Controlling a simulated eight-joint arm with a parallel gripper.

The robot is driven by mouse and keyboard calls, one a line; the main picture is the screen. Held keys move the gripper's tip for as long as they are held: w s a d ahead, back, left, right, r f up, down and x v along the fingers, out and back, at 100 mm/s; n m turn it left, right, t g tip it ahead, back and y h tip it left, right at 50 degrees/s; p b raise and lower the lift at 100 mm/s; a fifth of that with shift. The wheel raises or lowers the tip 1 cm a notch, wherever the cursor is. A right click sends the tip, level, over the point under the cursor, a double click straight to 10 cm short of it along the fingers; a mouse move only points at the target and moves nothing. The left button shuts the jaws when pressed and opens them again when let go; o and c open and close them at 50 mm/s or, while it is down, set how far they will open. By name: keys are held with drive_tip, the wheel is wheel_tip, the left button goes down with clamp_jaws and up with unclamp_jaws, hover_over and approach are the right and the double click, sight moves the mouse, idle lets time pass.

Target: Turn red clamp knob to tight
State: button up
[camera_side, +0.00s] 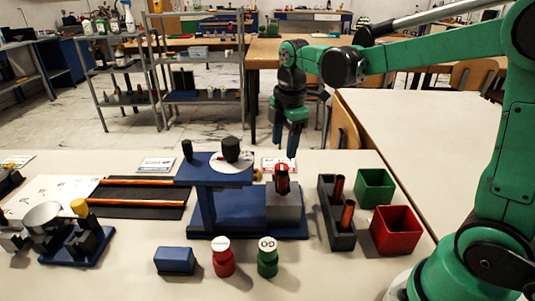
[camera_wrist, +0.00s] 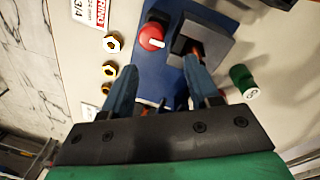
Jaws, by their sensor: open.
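The red clamp knob (camera_wrist: 151,37) has a white pointer line on its top. In the wrist view it lies just beyond my fingertips, beside the grey block (camera_wrist: 188,40) on the blue base (camera_wrist: 155,75). In the side view the red knob (camera_side: 282,169) shows at the top of the grey block (camera_side: 284,207). My gripper (camera_side: 284,148) points down, above and behind the knob, apart from it. In the wrist view my gripper (camera_wrist: 163,64) has its two blue fingers spread with nothing between them. I cannot read any tight marking.
A blue raised plate (camera_side: 214,172) with a black knob (camera_side: 231,149) stands left of the grey block. A dark rack (camera_side: 336,222) with copper rods and green (camera_side: 375,187) and red (camera_side: 396,230) bins stand right. Red (camera_side: 222,258) and green (camera_side: 267,258) cylinders stand in front.

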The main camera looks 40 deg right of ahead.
sight(282, 166)
drive_tip(key=f+n, duration=0.1)
drive_tip(key=w+d+n+g, duration=0.1)
drive_tip(key=shift+w+d+f+n, duration=0.1)
drive_tip(key=shift+w+f+n, duration=0.15)
drive_tip(key=shift+f+n, duration=0.15)
drive_tip(key=shift+f, duration=2.65)
clamp_jaws()
